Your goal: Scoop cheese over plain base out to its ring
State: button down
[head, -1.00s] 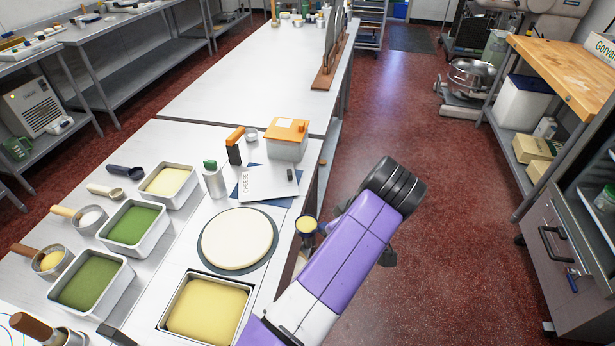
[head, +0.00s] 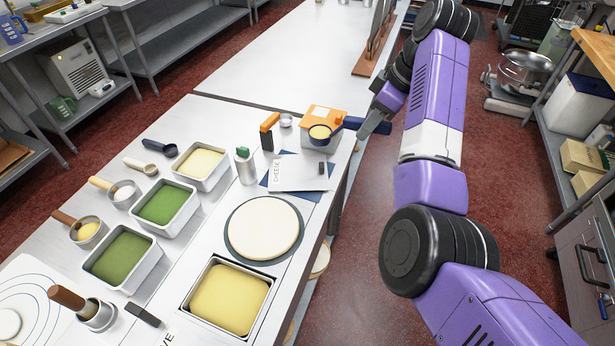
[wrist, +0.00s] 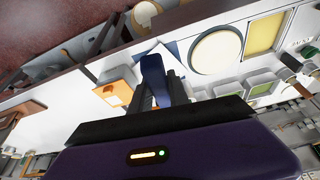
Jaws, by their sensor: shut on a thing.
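My gripper (head: 376,120) is shut on the dark blue handle of a scoop (head: 352,123). The scoop's cup holds yellow stuff and appears level, in front of the orange-lidded box in the head view. In the wrist view my fingers (wrist: 162,92) close around the blue handle (wrist: 153,72); the cup is hidden there. The plain base (head: 263,228) is a pale bare disc on a dark round mat, nearer and to the left of my gripper. It also shows in the wrist view (wrist: 215,50). A tub of yellow cheese (head: 228,298) is sunk in the counter before it.
An orange-lidded box (head: 325,112) and a card reading CHEESE (head: 300,172) stand behind the base. A grey shaker with green top (head: 245,166) and an upright orange-topped thing (head: 268,132) are close by. Tubs and scoops line the left. The far counter is mostly clear.

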jog(key=s+a+f+n+t+b, duration=0.1)
jog(key=s+a+f+n+t, duration=0.5)
jog(key=s+a+f, duration=0.6)
jog(key=shift+s+a+f+n+t+y, duration=0.15)
jog(key=shift+s+a+n+t+y, duration=0.25)
jog(key=shift+a, duration=0.3)
dwell(0.4)
jog(key=shift+s+f+t+b, duration=0.25)
jog(key=shift+t+b, duration=0.25)
jog(key=shift+b, duration=1.1)
jog(key=shift+s+f+n+t+b, duration=0.55)
jog(key=shift+t+b, duration=0.55)
jog(key=shift+b, duration=1.95)
jog(key=shift+s+a+f+n+t+y+b, duration=0.2)
jog(key=shift+f+t+b, duration=0.3)
jog(key=shift+b, duration=1.2)
jog(key=shift+s+d+f+n+t+y+b, duration=0.15)
jog(key=shift+s+f+t+b, duration=0.4)
jog(key=shift+b, duration=1.1)
jog(key=shift+s+a+f+t+y+b, duration=0.15)
jog(key=shift+f+t+b, duration=0.35)
jog(key=shift+b, duration=1.2)
jog(key=shift+d+r+t, duration=0.1)
jog(key=shift+r+t, duration=0.15)
